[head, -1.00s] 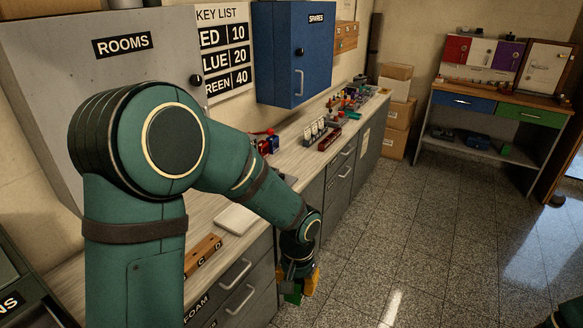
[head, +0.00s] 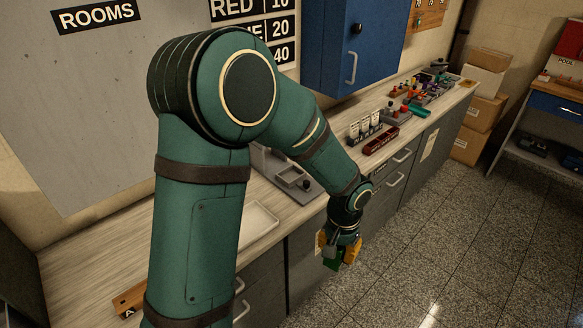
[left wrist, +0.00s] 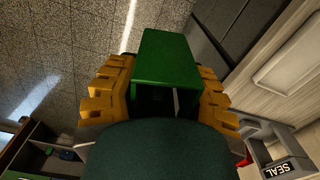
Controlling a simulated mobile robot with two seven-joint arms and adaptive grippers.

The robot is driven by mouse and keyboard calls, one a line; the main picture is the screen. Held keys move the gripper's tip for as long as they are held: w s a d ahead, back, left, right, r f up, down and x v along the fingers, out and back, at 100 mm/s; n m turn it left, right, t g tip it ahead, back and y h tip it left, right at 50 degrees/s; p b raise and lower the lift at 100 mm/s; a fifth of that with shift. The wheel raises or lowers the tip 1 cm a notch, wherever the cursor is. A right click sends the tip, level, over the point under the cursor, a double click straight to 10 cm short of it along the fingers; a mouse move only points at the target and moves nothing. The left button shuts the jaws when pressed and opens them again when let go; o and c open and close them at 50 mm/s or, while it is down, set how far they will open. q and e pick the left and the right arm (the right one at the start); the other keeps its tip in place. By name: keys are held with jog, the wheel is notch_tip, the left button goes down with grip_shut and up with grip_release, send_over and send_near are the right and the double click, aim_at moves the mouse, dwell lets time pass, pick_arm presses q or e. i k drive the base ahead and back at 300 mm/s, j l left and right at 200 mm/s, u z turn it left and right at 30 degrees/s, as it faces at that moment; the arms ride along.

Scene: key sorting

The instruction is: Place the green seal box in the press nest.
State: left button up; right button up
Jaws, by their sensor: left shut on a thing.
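The green seal box (head: 334,260) is between the yellow fingers of my left gripper (head: 339,247), which is shut on it. In the head view they are in front of the counter's drawer fronts, over the floor side. In the left wrist view the box (left wrist: 167,70) fills the space between both fingers. A grey device labelled SEAL (left wrist: 288,166) is at the lower right there, apart from the box. In the head view a grey metal device (head: 285,172), likely the press, stands on the counter, partly behind my left arm. Its nest cannot be made out. My right gripper is out of view.
The counter (head: 90,250) runs along the wall. A white tray (head: 258,222) lies on it near my arm. A dark red rack (head: 381,140) and several small items stand farther along. A blue cabinet (head: 345,50) hangs above. The floor (head: 450,230) is clear.

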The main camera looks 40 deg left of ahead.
aim_at(290, 177)
jog(key=i+l+u, duration=0.1)
jog(key=i+u, duration=0.2)
jog(key=i+l+u, duration=0.3)
jog(key=i, duration=0.15)
jog(key=i+l+u, duration=0.15)
jog(key=i, duration=0.35)
jog(key=i+l+u, duration=0.15)
jog(key=i, duration=0.3)
